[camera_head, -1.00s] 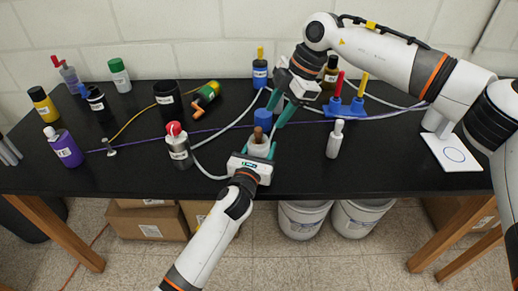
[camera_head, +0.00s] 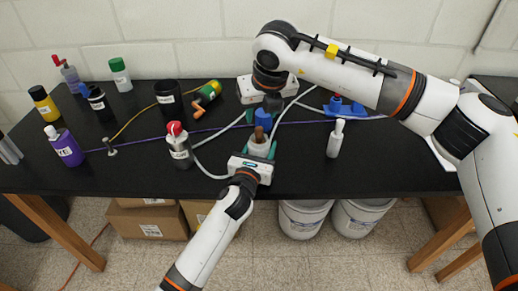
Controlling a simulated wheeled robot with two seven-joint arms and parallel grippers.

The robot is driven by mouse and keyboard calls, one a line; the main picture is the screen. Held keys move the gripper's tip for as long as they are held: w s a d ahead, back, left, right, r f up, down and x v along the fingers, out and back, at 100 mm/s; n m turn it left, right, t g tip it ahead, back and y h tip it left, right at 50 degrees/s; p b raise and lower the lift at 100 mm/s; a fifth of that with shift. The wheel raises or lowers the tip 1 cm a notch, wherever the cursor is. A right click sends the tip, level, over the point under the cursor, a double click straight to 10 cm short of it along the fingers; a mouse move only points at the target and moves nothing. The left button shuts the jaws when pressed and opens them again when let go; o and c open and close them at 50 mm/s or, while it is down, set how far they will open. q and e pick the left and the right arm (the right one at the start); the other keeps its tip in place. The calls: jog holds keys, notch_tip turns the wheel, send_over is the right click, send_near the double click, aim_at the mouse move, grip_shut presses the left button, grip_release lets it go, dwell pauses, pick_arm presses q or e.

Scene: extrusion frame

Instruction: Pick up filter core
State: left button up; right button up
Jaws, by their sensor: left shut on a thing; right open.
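My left gripper (camera_head: 259,153) is shut on a pale, cup-like holder (camera_head: 259,149) near the front middle of the table. A brown, rounded piece (camera_head: 260,134) sticks up from the holder; it may be the filter core, but I cannot tell for sure. A blue, cap-like piece (camera_head: 263,118) shows just behind the brown piece. My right gripper (camera_head: 263,118) is open and points down, with its fingers on either side of the blue piece. I cannot tell whether the fingers touch it.
A red-capped bottle (camera_head: 179,146) stands left of my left gripper, and a white bottle (camera_head: 335,139) stands to the right. Pale hoses run around the grippers. A blue rack (camera_head: 344,107) stands at the back right. The front right of the table is clear.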

aim_at(259, 128)
jog(key=x, duration=0.8)
jog(key=shift+s+d+f, duration=0.1)
jog(key=shift+d, duration=0.05)
grip_shut()
